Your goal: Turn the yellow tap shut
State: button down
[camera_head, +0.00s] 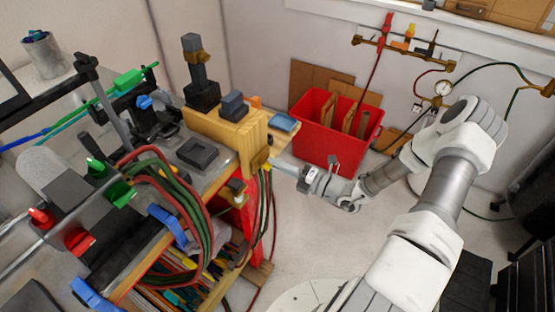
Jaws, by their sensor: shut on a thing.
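A yellow tap handle (410,31) shows on the brass pipe rail (375,43) high on the back wall, between a red and a black handle. It looks small, and its exact angle is hard to tell. My gripper (273,164) is far from it, low and to the left, at the right edge of the cluttered bench beside a yellow block (225,133). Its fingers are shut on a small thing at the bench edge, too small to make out. A brass fitting (237,186) sits just left of and below the fingers.
A red crate (335,148) with cardboard dividers stands on the floor by the back wall. Red and green hoses (185,200) loop off the bench front. Bare floor (310,235) lies right of the bench.

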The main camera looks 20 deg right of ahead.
jog(key=shift+m+p, duration=0.45)
jog(key=shift+m, duration=0.65)
jog(key=shift+f, duration=0.1)
jog(key=c, duration=0.8)
grip_release()
jog(key=shift+c, duration=0.2)
jog(key=b+v, duration=0.2)
jog(key=v, duration=1.5)
jog(key=shift+s, duration=0.2)
jog(key=shift+d, duration=0.1)
